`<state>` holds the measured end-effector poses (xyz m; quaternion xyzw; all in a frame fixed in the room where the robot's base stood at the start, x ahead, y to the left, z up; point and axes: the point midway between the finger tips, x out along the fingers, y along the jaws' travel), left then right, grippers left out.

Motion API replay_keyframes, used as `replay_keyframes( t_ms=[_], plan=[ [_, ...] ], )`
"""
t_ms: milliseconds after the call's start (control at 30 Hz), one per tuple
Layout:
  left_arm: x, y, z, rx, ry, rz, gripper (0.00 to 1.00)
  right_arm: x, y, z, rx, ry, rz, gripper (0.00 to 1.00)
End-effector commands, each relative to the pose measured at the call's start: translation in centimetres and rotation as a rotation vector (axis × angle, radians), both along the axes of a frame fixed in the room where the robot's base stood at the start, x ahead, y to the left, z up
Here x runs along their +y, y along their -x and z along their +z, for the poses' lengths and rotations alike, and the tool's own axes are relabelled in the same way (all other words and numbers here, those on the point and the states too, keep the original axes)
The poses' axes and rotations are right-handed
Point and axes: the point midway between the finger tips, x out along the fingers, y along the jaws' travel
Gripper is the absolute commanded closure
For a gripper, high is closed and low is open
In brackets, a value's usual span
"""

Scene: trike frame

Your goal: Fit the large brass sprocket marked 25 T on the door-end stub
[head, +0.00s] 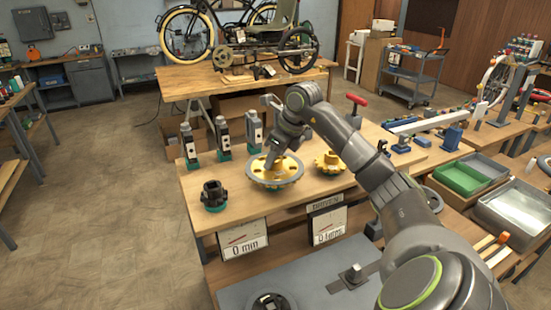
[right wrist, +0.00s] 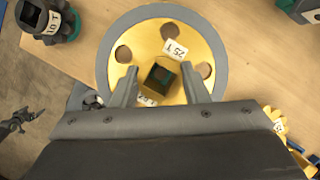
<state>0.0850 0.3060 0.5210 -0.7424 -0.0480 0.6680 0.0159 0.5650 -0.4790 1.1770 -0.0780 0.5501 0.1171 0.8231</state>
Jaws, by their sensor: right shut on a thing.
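The large brass sprocket (head: 293,177) with a grey rim lies flat at the bench's front edge, low over a green base. Its 25 T tag (right wrist: 174,49) shows in the right wrist view. My right gripper (head: 272,163) points down at its middle. In the right wrist view its fingers (right wrist: 160,77) are shut on either side of the square hub (right wrist: 163,78). I cannot tell whether the sprocket touches its base. A square stub (head: 353,274) stands on the grey plate (head: 318,290) below. I cannot tell if it is the door-end one. My left gripper is not in view.
A dark 10 T sprocket (head: 213,195) stands left of the large one, a smaller brass sprocket (head: 330,162) right. Several upright grey tools (head: 222,138) stand behind. Two dial gauges (head: 243,240) hang below the edge. A dark round part (head: 270,303) is on the plate.

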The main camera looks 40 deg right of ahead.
Motion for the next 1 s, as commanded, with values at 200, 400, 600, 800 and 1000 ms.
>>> replay_keyframes(
  t_ms=[200, 400, 600, 800, 1000],
  plan=[
    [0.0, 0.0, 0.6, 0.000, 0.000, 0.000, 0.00, 0.0, 0.0, 1.1, -0.001, 0.001, 0.000, 0.96],
    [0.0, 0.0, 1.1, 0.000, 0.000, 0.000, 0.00, 0.0, 0.0, 1.9, -0.001, 0.001, 0.000, 0.96],
    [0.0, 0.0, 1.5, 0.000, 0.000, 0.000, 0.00, 0.0, 0.0, 2.7, -0.001, 0.001, 0.000, 0.96],
    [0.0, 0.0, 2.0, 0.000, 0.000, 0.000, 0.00, 0.0, 0.0, 3.5, -0.002, 0.000, 0.000, 0.96],
    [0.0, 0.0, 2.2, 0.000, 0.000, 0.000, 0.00, 0.0, 0.0, 3.9, -0.002, -0.001, 0.000, 0.96]
  ],
)
